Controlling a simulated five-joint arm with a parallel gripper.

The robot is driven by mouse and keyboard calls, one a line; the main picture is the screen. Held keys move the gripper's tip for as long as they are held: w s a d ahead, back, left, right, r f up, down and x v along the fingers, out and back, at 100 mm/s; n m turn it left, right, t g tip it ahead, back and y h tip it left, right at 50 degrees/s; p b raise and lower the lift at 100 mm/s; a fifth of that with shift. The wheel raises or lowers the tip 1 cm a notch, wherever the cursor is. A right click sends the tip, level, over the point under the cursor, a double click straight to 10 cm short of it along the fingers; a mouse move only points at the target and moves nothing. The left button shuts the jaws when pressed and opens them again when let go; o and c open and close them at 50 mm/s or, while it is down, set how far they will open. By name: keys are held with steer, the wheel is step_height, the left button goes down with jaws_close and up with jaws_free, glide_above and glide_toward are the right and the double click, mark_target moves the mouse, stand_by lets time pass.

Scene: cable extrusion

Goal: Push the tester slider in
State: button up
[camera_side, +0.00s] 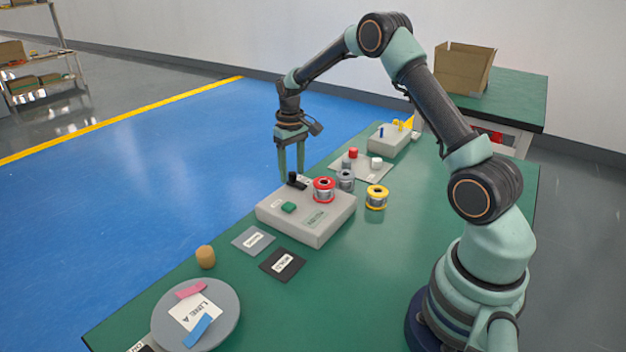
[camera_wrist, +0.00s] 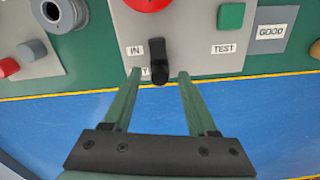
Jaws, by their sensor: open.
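The tester (camera_side: 309,219) is a pale grey box on the green table; its top also shows in the wrist view (camera_wrist: 195,30). The black slider (camera_side: 294,181) stands on its far left edge and shows in the wrist view (camera_wrist: 158,60) beside an IN label. A second label next to it is partly hidden. A green button (camera_side: 289,208) is on the tester, beside a TEST label in the wrist view. My gripper (camera_side: 291,178) is open at the slider. In the wrist view its fingertips (camera_wrist: 159,74) are on either side of the slider, apart from it.
A red spool (camera_side: 324,189) stands on the tester, with a grey spool (camera_side: 345,180) and yellow spool (camera_side: 377,196) nearby. A grey GOOD card (camera_side: 253,240) and a dark card (camera_side: 282,263) lie in front. A round grey plate (camera_side: 220,330) holds coloured strips.

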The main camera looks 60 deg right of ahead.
steer(key=shift+f, duration=0.1)
jaws_close()
stand_by(1.4)
